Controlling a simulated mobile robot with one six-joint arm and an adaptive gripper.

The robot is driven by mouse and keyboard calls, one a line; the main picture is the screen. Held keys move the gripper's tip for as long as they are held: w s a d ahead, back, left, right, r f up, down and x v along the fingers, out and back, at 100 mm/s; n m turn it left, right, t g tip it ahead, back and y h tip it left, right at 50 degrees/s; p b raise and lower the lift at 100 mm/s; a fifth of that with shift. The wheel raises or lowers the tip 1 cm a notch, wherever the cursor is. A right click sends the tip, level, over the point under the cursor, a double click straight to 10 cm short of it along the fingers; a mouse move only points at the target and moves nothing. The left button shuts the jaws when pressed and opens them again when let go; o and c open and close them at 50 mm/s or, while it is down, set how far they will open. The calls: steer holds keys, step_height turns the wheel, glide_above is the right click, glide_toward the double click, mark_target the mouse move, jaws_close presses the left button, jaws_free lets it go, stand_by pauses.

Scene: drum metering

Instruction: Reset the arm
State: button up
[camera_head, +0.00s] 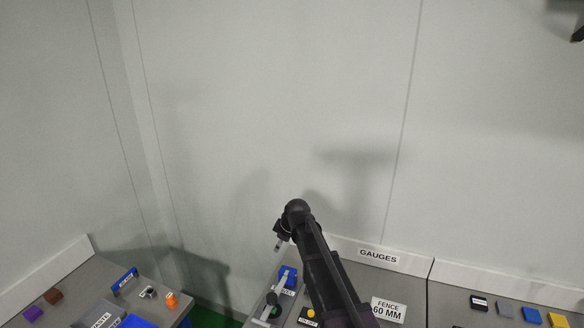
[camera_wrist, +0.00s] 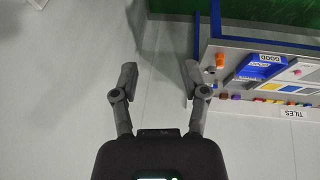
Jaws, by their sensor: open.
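My arm rises from the bottom middle of the head view and bends at a dark joint above the gauges bench (camera_head: 347,245). My gripper (camera_head: 281,238) shows only in small part beside that joint, in front of the grey wall. In the wrist view my gripper (camera_wrist: 160,82) is open, its two dark fingers spread wide. Nothing is between the fingers, only pale wall surface beyond them.
A blue device (camera_head: 288,274) and a black button box (camera_head: 309,316) stand on the gauges bench. The left bench (camera_head: 88,279) holds purple, brown and orange pieces. Coloured tiles (camera_head: 531,315) lie at right. A blue GOOD tray (camera_wrist: 259,66) appears upside down in the wrist view.

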steer(key=s+d+f+m+g+h+b, duration=0.1)
steer(key=s+d+f+m+b, duration=0.4)
steer(key=s+d, duration=0.6)
steer(key=s+d+f+m+g+h+b, duration=0.2)
steer(key=s+d+f+m+b, duration=0.4)
steer(key=s+d, duration=0.6)
step_height(320, 180, down, 2)
steer(key=s+m, duration=0.1)
steer(key=m, duration=0.2)
steer(key=shift+s+d+h, duration=0.2)
steer(key=shift+s+h, duration=0.1)
